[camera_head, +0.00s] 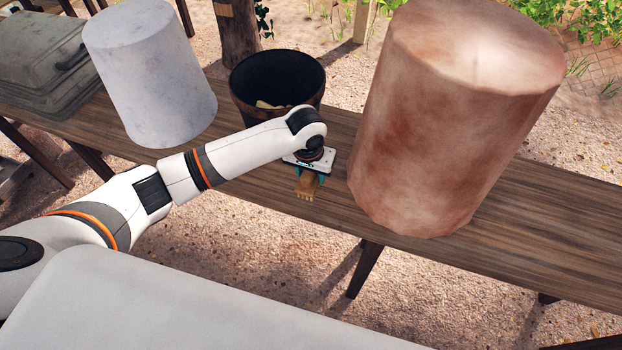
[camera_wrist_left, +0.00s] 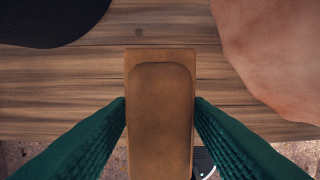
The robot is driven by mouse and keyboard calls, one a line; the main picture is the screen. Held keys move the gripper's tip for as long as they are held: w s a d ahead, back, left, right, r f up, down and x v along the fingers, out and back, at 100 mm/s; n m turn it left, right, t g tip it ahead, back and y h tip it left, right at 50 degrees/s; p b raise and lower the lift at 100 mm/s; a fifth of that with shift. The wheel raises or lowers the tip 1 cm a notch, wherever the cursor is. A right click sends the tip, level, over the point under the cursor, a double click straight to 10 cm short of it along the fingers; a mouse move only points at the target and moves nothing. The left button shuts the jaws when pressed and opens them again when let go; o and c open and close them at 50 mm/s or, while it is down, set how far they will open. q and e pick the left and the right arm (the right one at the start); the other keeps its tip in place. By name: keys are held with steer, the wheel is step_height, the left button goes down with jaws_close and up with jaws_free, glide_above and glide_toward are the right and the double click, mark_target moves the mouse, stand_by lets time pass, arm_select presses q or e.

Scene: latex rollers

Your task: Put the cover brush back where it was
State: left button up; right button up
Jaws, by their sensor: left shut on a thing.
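The cover brush (camera_head: 306,186) has a brown wooden body and shows below my left gripper at the front edge of the table. In the left wrist view the brush (camera_wrist_left: 160,110) stands between the two green fingers. My left gripper (camera_head: 308,170) is shut on the brush, with a finger against each side. The wooden table (camera_head: 250,150) lies beneath it; I cannot tell whether the brush touches the table. My right gripper is not in view.
A dark bucket (camera_head: 277,84) with pale pieces inside stands behind my left gripper. A large reddish-brown cylinder (camera_head: 450,120) stands close on the right. A white-grey cylinder (camera_head: 150,75) and a grey case (camera_head: 45,60) stand on the left. The table's right end is clear.

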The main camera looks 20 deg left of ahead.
mark_target(309, 174)
arm_select(q)
step_height(309, 174, down, 3)
steer(key=shift+f+p, duration=0.15)
steer(key=shift+p, duration=0.15)
steer(key=shift+f, duration=0.35)
steer(key=o, duration=0.9)
steer(key=r, duration=0.4)
steer(key=s+r, duration=0.1)
steer(key=r, duration=0.3)
steer(key=r+b, duration=0.1)
steer(key=r, duration=0.3)
steer(key=shift+s, duration=0.35)
steer(key=shift+f, duration=0.1)
